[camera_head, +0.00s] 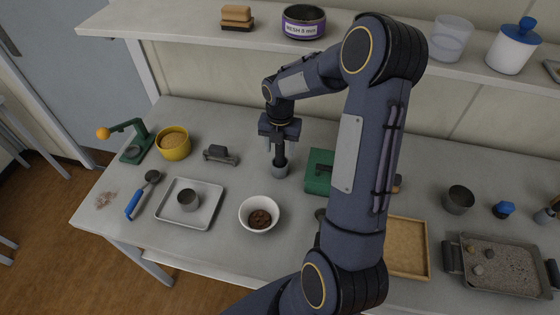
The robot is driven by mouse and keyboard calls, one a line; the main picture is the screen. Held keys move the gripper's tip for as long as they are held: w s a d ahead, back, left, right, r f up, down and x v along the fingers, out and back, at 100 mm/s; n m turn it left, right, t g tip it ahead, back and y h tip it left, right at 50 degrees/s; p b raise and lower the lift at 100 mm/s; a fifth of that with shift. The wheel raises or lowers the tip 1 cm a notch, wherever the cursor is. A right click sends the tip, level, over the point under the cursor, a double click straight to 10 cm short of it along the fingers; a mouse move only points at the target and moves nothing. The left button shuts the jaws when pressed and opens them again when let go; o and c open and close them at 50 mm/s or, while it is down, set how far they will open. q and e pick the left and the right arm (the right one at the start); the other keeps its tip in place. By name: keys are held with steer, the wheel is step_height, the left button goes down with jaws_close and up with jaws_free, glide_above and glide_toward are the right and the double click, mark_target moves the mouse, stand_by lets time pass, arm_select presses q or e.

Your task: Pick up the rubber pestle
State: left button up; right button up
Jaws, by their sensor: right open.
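The rubber pestle (280,168) stands upright on the table, with a dark shaft and a wider grey lower end. My right gripper (280,145) is directly above it, pointing down. Its jaws are open around or just over the top of the shaft; the upper end of the pestle is hidden by the gripper, so contact cannot be told. My left gripper is not in view.
A white bowl with brown soil (259,214) stands in front of the pestle. A shelf (180,24) runs above the back.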

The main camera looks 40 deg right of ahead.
step_height(320, 180, down, 3)
steer(key=shift+r+b, duration=0.1)
steer(key=shift+b, duration=0.55)
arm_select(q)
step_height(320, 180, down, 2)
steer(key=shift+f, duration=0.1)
arm_select(e)
steer(key=shift+c, duration=0.3)
steer(key=c, duration=1)
steer(key=shift+r, duration=0.1)
